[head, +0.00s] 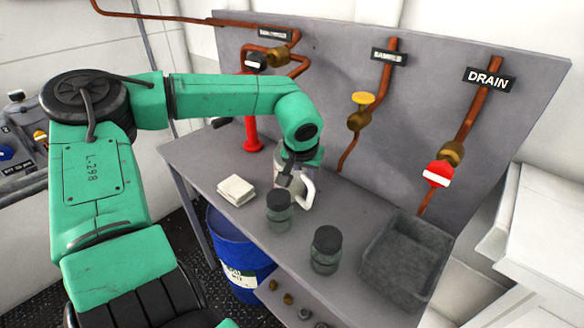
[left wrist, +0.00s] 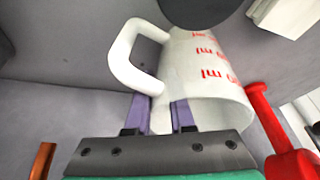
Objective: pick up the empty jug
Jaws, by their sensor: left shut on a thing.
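A white jug (head: 305,194) with a loop handle is on or just above the grey bench, partly hidden by my left gripper and a jar. In the left wrist view the jug (left wrist: 208,85) shows red markings, with its handle to the left. My left gripper (head: 291,180) reaches down to it from above. Its two purple fingers (left wrist: 160,115) are shut on the jug's wall at the rim, close to the handle. I cannot tell whether the jug's base touches the bench. The inside is mostly hidden. My right gripper is not in view.
Two dark-lidded jars (head: 279,212) (head: 326,250) stand in front of the jug. A white folded stack (head: 236,190) lies left, near a red stand (head: 252,132). A grey tray (head: 400,260) is at right. Pipes with valves line the back panel (head: 335,90). A blue drum (head: 232,250) stands below.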

